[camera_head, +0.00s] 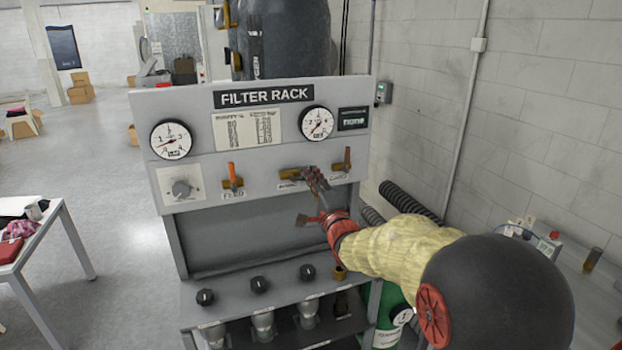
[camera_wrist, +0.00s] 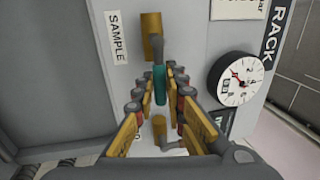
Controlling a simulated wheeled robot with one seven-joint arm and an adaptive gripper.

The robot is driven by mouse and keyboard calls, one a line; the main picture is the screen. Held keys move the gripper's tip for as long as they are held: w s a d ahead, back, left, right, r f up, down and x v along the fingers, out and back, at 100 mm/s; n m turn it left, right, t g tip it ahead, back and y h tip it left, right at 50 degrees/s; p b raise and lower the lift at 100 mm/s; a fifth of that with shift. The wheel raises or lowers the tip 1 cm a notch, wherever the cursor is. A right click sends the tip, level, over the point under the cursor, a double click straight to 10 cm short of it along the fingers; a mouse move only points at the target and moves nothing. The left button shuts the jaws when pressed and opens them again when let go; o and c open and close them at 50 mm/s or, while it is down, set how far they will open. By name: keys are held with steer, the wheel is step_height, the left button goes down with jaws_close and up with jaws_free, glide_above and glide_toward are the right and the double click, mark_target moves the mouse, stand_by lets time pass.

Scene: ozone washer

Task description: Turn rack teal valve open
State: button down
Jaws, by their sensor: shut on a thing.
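The teal valve handle (camera_wrist: 160,85) shows in the wrist view between my fingers, on a grey stem from a brass valve body (camera_wrist: 152,38). A SAMPLE label (camera_wrist: 117,38) is beside it. My gripper (camera_wrist: 160,78) is shut on the teal handle. In the head view my gripper (camera_head: 314,178) reaches the middle valve of the filter rack (camera_head: 200,190). There the brass body (camera_head: 296,174) shows to its left, and my fingers hide the teal handle.
A valve with an orange handle (camera_head: 232,172) is at the left, above a FEED label. Another brass valve (camera_head: 343,162) sits close to the right of my gripper. Two gauges (camera_head: 171,140) (camera_head: 317,123) are above. Black knobs (camera_head: 260,285) line the lower shelf.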

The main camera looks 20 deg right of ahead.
steer(key=c, duration=1.8)
jaws_free()
steer(key=shift+c, duration=0.2)
steer(key=shift+s, duration=0.1)
steer(key=s+f, duration=0.2)
steer(key=s, duration=0.9)
steer(key=shift+s+f, duration=0.2)
steer(key=shift+s, duration=0.1)
